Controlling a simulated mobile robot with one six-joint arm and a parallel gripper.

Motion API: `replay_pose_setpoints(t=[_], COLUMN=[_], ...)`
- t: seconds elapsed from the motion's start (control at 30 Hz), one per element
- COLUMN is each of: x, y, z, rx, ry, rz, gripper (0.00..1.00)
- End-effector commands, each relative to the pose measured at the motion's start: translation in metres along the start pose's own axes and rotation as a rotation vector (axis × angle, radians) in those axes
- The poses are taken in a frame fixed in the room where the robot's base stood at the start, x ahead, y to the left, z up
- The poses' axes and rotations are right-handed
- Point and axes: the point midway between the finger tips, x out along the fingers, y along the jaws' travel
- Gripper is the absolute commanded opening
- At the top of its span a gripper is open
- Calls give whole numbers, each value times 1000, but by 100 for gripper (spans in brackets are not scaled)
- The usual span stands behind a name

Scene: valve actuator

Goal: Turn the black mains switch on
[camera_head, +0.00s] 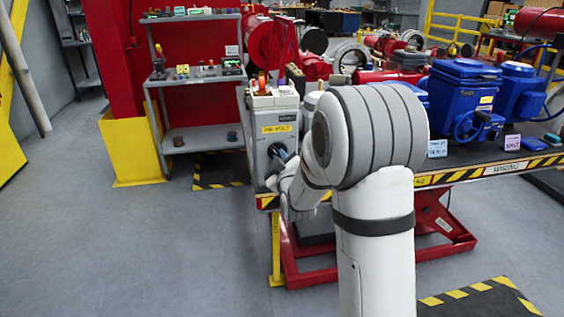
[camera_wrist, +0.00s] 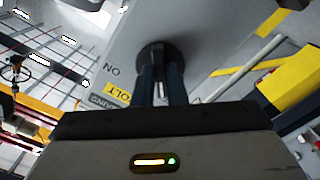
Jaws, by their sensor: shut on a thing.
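The black mains switch (camera_wrist: 155,53) is a round dark knob on the front of a grey electrical box (camera_wrist: 200,25). In the wrist view the blue-grey fingers of my gripper (camera_wrist: 164,82) are shut on the knob, one on each side. "ON" lettering shows on the panel left of the knob in that view, which looks upside down. In the head view the box (camera_head: 272,110) stands at the left end of the workbench, and my gripper (camera_head: 284,157) reaches its front face. The knob's exact turn angle is hard to tell, as my fingers cover much of it.
A yellow voltage label (camera_head: 277,128) is on the box front. Blue actuators (camera_head: 465,85) stand on the workbench to the right. A grey shelf (camera_head: 200,75) with small parts and a red column (camera_head: 115,60) are at the left. The floor at front left is clear.

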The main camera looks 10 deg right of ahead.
Motion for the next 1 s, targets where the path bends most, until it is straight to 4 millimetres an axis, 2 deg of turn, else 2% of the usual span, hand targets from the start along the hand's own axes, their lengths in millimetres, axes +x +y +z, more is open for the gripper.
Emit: replay_pose_setpoints(t=[0.2, 1.0], x=[0, 0], y=[-5, -6], z=[5, 2], rx=[151, 908], ry=[3, 5], rz=[2, 0], gripper=[0, 0])
